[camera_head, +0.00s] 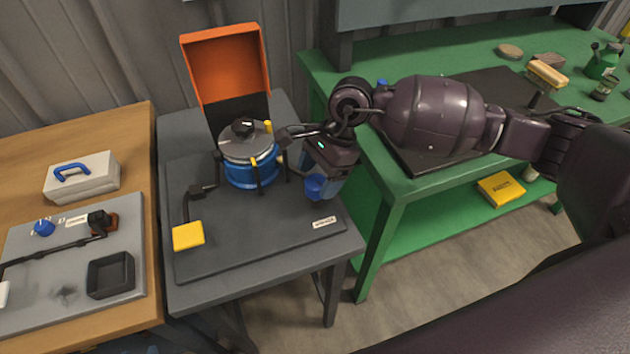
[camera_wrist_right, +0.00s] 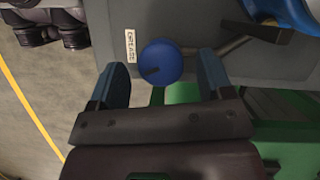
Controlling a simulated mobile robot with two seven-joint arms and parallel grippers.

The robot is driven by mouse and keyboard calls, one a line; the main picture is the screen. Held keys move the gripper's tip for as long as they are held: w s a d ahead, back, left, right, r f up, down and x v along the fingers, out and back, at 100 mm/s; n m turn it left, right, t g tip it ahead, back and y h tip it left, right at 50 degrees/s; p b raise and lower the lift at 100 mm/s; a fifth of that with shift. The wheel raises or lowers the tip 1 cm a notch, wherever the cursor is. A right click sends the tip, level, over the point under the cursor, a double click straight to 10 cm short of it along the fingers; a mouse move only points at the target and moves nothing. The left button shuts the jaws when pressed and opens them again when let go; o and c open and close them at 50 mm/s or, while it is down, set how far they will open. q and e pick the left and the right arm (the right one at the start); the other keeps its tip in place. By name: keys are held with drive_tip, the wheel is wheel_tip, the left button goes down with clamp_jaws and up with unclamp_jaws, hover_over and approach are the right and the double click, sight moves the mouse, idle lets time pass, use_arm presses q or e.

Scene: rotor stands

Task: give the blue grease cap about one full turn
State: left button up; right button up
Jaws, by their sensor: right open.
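The round blue grease cap (camera_head: 313,187) is at the right side of the dark grey board, near a white label (camera_head: 324,222). In the right wrist view the cap (camera_wrist_right: 160,62) shows a dark mark on its face. It lies between the two spread fingers of my right gripper (camera_wrist_right: 162,80), with a visible gap on each side. In the head view my right gripper (camera_head: 326,180) is over the cap and partly hides it. My left gripper is not in view.
A blue pot-like housing with a grey lid (camera_head: 247,145) stands left of the gripper, before a raised orange panel (camera_head: 226,62). A yellow pad (camera_head: 188,235) is at the board's front left. A green bench (camera_head: 385,190) is on the right, a wooden table (camera_head: 100,125) on the left.

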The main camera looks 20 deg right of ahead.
drive_tip(key=shift+x, duration=1.1)
drive_tip(key=shift+c, duration=0.3)
drive_tip(key=c, duration=0.9)
drive_tip(key=shift+o, duration=0.2)
drive_tip(key=shift+r+m+t+p, duration=0.15)
drive_tip(key=shift+m+t+p, duration=0.45)
drive_tip(key=shift+m, duration=0.7)
drive_tip(key=shift+w+m+t+p, duration=0.1)
drive_tip(key=shift+m+t+p, duration=0.35)
drive_tip(key=shift+m, duration=0.65)
drive_tip(key=o, duration=0.9)
